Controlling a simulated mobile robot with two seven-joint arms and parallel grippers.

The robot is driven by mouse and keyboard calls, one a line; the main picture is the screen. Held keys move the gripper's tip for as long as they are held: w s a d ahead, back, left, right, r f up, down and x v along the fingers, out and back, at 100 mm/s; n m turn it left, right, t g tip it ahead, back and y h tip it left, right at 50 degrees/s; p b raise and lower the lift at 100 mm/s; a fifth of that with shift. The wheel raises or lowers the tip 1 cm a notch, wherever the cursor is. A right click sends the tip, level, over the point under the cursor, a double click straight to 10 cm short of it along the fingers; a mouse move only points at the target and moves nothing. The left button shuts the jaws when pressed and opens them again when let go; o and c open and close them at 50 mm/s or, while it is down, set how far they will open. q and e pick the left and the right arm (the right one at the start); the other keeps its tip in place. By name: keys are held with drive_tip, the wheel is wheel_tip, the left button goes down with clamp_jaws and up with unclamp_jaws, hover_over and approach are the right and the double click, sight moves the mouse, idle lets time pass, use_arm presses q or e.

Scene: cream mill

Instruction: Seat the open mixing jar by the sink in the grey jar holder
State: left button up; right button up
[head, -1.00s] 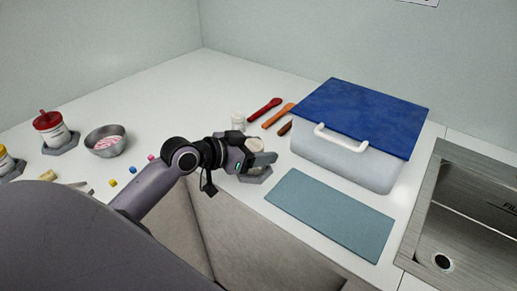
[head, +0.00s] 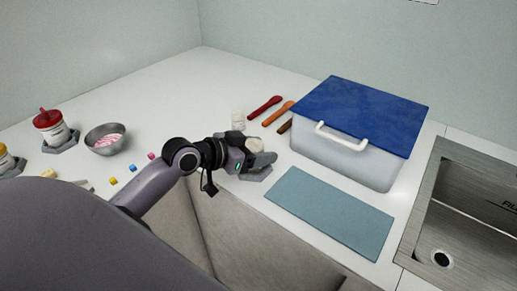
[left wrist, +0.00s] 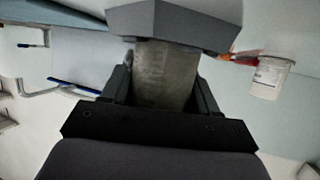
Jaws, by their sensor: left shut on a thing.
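My left gripper (head: 262,160) is shut on the open mixing jar (head: 255,145), whose pale rim shows just behind the fingers. The grey jar holder (head: 258,175) lies on the counter directly beneath, near its front edge. In the left wrist view the jar (left wrist: 165,75) is a dull grey-brown body between my two fingers (left wrist: 163,92), and the grey holder (left wrist: 175,20) shows at its far end. The jar looks upright in or just over the holder; the fingers hide whether its base is fully down. My right gripper is not in view.
A clear box with a blue lid (head: 365,110), a blue-grey mat (head: 330,213) and the sink (head: 470,215) are to the right. A small white jar (head: 238,119) and coloured spatulas (head: 265,108) are behind. A metal bowl (head: 105,139) and a red-lidded jar (head: 50,126) stand left.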

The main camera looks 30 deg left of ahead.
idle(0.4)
use_arm(q)
drive_tip(key=o, duration=1.1)
drive_tip(key=shift+b+v, duration=0.3)
drive_tip(key=shift+v, duration=3.3)
